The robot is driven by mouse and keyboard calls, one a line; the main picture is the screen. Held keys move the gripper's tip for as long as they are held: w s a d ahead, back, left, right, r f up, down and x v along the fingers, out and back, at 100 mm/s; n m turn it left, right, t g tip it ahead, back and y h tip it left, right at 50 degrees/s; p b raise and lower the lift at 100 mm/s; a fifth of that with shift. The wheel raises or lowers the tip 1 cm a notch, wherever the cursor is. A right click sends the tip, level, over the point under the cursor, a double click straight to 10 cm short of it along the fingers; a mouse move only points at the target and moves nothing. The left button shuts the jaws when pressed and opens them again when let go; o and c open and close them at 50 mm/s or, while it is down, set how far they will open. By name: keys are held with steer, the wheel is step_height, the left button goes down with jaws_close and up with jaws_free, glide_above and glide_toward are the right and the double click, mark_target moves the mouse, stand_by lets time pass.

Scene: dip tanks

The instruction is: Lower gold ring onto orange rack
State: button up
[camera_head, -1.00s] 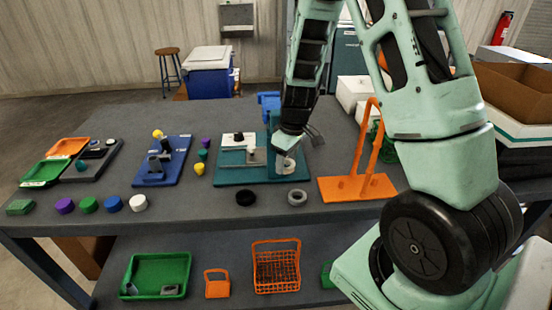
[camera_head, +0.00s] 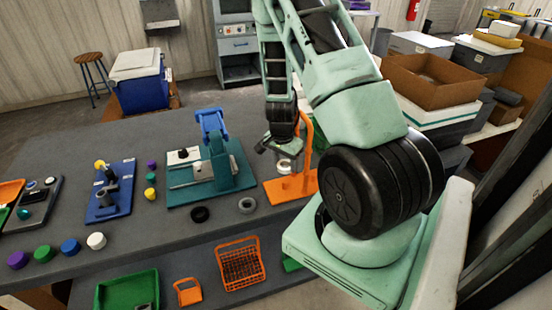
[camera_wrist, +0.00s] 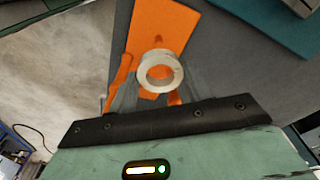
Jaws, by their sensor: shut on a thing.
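My gripper (camera_head: 284,152) is shut on a pale, cream-white ring (camera_head: 284,168); no clearly gold ring shows. In the wrist view the ring (camera_wrist: 146,74) sits between the fingertips with its hole facing the camera. The orange rack (camera_head: 281,193) stands on the table, with a flat base and a tall upright frame. In the wrist view the rack's base (camera_wrist: 168,24) lies behind the ring, with a small orange peg tip just above it. The ring looks above the base; I cannot tell the gap. The fingers and ring hide part of the rack.
A teal fixture with a blue clamp (camera_head: 213,165) stands left of the rack. A black ring (camera_head: 200,214) and a grey ring (camera_head: 247,205) lie near the front edge. The rack's tall upright (camera_head: 307,135) rises close beside my gripper.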

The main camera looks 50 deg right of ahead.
steer(key=b, duration=0.4)
glide_above(284, 183)
steer(key=shift+a+f, duration=0.1)
steer(key=shift+f, duration=2.4)
steer(key=shift+f+b, duration=1.85)
steer(key=shift+f, duration=0.25)
stand_by(0.5)
steer(key=o, duration=1.7)
steer(key=shift+r, duration=0.1)
steer(key=shift+r+p, duration=3.1)
steer(key=shift+r, duration=0.85)
